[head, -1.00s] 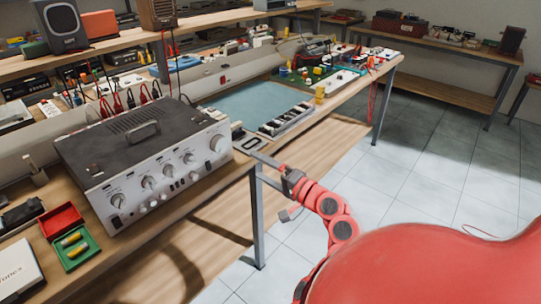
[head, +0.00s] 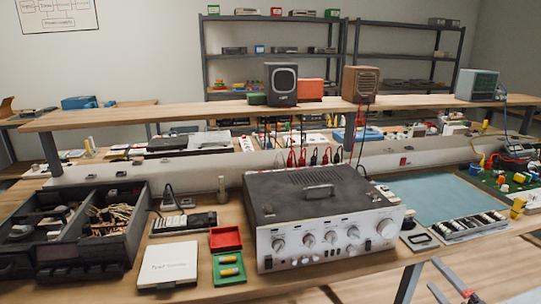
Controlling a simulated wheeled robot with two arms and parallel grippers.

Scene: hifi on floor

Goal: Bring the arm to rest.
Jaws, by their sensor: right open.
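My right gripper (head: 433,273) shows at the bottom right of the head view. Its two grey fingers point up and left, spread apart with nothing between them. A bit of its red body shows by the lower edge; the rest of the right arm is out of the picture. The fingers appear in front of the bench's front edge, to the right of a bench leg and apart from the bench things. My left gripper is not in view.
The wooden bench (head: 350,287) holds a grey hifi amplifier (head: 318,215), a black parts tray (head: 75,225), a white box (head: 168,264), red (head: 225,238) and green (head: 229,268) small trays, and a blue mat (head: 430,195). A raised shelf (head: 220,110) runs behind. Floor shows at lower right.

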